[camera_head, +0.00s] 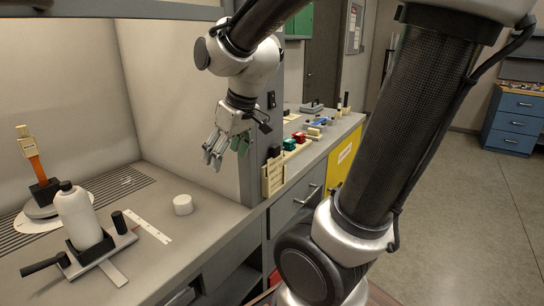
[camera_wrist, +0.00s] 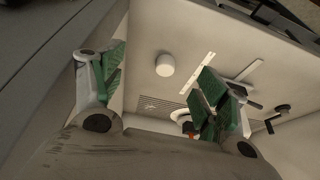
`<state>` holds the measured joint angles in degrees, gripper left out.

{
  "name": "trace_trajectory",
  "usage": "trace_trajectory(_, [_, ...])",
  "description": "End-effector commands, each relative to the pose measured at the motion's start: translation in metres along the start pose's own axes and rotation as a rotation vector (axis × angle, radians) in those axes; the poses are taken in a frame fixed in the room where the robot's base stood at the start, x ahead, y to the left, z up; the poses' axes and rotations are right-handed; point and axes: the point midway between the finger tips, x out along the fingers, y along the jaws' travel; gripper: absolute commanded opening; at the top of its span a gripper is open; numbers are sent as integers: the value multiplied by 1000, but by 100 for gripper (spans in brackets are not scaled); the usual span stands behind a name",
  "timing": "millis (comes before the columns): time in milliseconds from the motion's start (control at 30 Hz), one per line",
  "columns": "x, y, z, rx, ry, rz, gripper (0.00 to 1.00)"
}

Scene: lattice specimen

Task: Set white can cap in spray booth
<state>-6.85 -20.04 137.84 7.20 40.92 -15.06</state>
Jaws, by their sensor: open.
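The white can cap (camera_head: 183,204), a short white cylinder, sits upright on the grey floor of the spray booth (camera_head: 215,222) near its right front. In the wrist view the cap (camera_wrist: 165,65) shows between the spread fingers, some way off beyond the tips. My gripper (camera_head: 224,152) is open and empty. It hangs above and to the right of the cap, beside the booth's right wall, touching nothing. The green finger pads (camera_wrist: 160,85) stand wide apart in the wrist view.
A white bottle (camera_head: 76,214) stands in a dark holder left of the cap, with a white ruler strip (camera_head: 148,227) between. An orange-and-black tool (camera_head: 35,160) stands on a round plate behind. A side bench (camera_head: 325,145) with small parts lies right of the booth wall.

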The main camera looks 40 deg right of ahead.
Motion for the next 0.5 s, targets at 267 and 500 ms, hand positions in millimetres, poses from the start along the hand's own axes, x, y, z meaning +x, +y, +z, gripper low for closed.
trace_trajectory(267, [-69,16,100,232,-1,102,74])
trace_trajectory(500, [-78,17,123,286,-7,127,74])
